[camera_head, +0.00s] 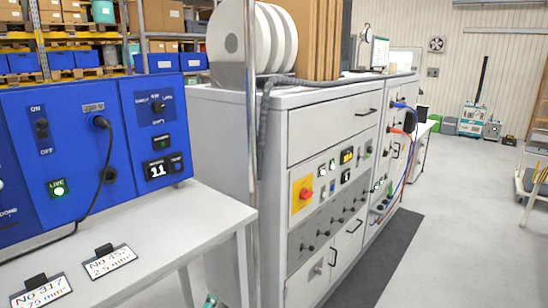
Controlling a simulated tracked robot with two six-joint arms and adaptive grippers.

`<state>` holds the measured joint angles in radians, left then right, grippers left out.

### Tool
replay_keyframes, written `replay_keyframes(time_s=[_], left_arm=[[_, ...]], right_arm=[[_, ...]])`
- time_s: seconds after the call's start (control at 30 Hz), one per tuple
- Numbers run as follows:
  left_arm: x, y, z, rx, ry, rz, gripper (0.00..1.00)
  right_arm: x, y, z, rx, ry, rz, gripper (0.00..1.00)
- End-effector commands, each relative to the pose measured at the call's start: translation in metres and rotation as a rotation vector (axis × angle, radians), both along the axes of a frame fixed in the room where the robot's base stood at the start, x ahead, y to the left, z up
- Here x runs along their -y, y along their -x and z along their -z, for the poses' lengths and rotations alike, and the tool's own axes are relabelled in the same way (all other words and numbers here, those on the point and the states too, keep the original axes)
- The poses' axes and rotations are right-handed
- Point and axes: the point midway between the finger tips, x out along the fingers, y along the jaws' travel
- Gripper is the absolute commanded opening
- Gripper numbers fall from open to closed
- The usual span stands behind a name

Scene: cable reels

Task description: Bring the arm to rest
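Neither of my grippers nor either arm shows in the head view, so I cannot see how the arm is posed or whether it holds anything.
A blue control panel (62,118) with a lit green lamp stands on a light table (190,222) at the left, with two label cards. A grey cabinet (325,135) carrying white reels (268,38) fills the middle. A dark mat (385,262) lies beside it.

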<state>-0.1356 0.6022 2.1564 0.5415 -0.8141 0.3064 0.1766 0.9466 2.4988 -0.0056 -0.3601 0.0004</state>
Motion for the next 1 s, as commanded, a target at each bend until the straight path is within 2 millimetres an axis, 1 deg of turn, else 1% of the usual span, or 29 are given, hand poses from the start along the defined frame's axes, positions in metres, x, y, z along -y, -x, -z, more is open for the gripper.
replay_keyframes(time_s=[0.03, 0.07, 0.1, 0.17, 0.2, 0.27, 0.3, 0.37, 0.4, 0.47, 0.5, 0.6, 0.7, 0.8, 1.0], left_arm=[[0.003, 0.016, 0.036, -0.089, -0.030, 0.062, 0.67], [0.006, 0.026, 0.055, -0.139, -0.048, 0.104, 0.67], [0.009, 0.040, 0.078, -0.202, -0.066, 0.159, 0.67], [0.014, 0.065, 0.111, -0.296, -0.089, 0.242, 0.67], [0.018, 0.083, 0.132, -0.357, -0.100, 0.299, 0.67], [0.023, 0.113, 0.161, -0.449, -0.111, 0.388, 0.67], [0.027, 0.134, 0.177, -0.508, -0.114, 0.448, 0.67], [0.032, 0.166, 0.199, -0.591, -0.113, 0.537, 0.67], [0.035, 0.188, 0.211, -0.641, -0.109, 0.594, 0.67], [0.040, 0.218, 0.225, -0.707, -0.101, 0.676, 0.67], [0.044, 0.236, 0.232, -0.744, -0.093, 0.724, 0.67], [0.049, 0.272, 0.243, -0.814, -0.075, 0.820, 0.67], [0.052, 0.293, 0.247, -0.851, -0.061, 0.880, 0.67], [0.053, 0.301, 0.248, -0.865, -0.055, 0.904, 0.67], [0.054, 0.301, 0.248, -0.865, -0.056, 0.906, 0.67]], right_arm=[[0.000, 0.000, 0.000, 0.000, 0.000, 0.000, 0.67], [0.000, 0.000, 0.000, 0.000, 0.000, 0.000, 0.67], [0.000, 0.000, 0.000, 0.000, 0.000, 0.000, 0.67], [0.000, 0.000, 0.000, 0.000, 0.000, 0.000, 0.67], [0.000, 0.000, 0.000, 0.000, 0.000, 0.000, 0.67], [0.000, 0.000, 0.000, 0.000, 0.000, 0.000, 0.67], [0.000, 0.000, 0.000, 0.000, 0.000, 0.000, 0.67], [0.000, 0.000, 0.000, 0.000, 0.000, 0.000, 0.67], [0.000, 0.000, 0.000, 0.000, 0.000, 0.000, 0.67], [0.000, 0.000, 0.000, 0.000, 0.000, 0.000, 0.67], [0.000, 0.000, 0.000, 0.000, 0.000, 0.000, 0.67], [0.000, 0.000, 0.000, 0.000, 0.000, 0.000, 0.67], [0.000, 0.000, 0.000, 0.000, 0.000, 0.000, 0.67], [0.000, 0.000, 0.000, 0.000, 0.000, 0.000, 0.67], [0.000, 0.000, 0.000, 0.000, 0.000, 0.000, 0.67]])
